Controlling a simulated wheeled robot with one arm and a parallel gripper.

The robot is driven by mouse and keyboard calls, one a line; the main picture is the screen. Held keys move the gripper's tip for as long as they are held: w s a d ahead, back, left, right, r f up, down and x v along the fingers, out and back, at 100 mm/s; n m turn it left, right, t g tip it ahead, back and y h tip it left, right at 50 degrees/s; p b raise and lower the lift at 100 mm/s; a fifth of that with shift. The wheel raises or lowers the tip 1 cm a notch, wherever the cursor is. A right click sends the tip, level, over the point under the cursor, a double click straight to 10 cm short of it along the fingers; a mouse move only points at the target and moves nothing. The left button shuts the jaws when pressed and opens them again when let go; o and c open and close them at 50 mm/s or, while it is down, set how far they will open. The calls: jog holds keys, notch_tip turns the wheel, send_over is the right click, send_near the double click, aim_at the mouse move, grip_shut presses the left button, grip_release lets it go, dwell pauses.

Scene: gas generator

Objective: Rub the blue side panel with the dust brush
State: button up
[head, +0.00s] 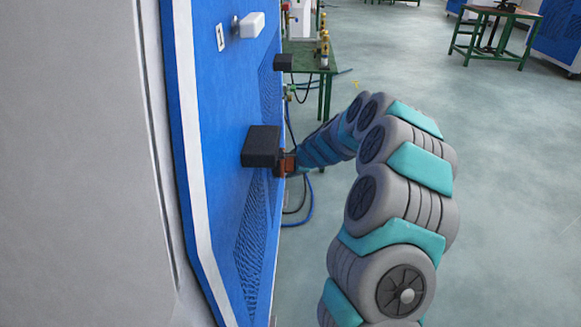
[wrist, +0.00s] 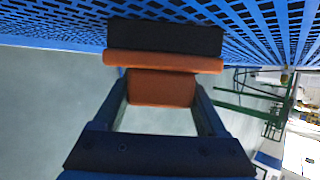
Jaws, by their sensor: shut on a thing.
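The blue side panel (head: 222,130) stands upright at the left in the head view, with perforated grille areas (head: 257,235). In the wrist view its grille (wrist: 60,25) spans the top. The dust brush has an orange body (wrist: 165,63) and a black brush face (wrist: 165,38). My gripper (wrist: 162,88) is shut on its orange handle. The black face is at the grille, touching or very close; I cannot tell which.
A green table (head: 312,60) stands beyond, another (head: 495,35) far right. The floor right of my arm is clear.

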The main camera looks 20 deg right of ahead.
jog(key=w+d+p, duration=0.2)
jog(key=w, duration=0.4)
jog(key=shift+w+d+p, duration=0.2)
jog(key=shift+w+p, duration=0.05)
jog(key=shift+p, duration=0.15)
jog(key=shift+w+d+r, duration=0.7)
jog(key=shift+w+d, duration=0.15)
jog(key=shift+w, duration=0.9)
jog(key=shift+s+a, duration=0.8)
jog(key=shift+s, duration=1.05)
jog(key=shift+s+a, duration=0.85)
jog(key=shift+s, duration=0.95)
jog(key=shift+s+a, duration=0.8)
jog(key=shift+s, duration=1.05)
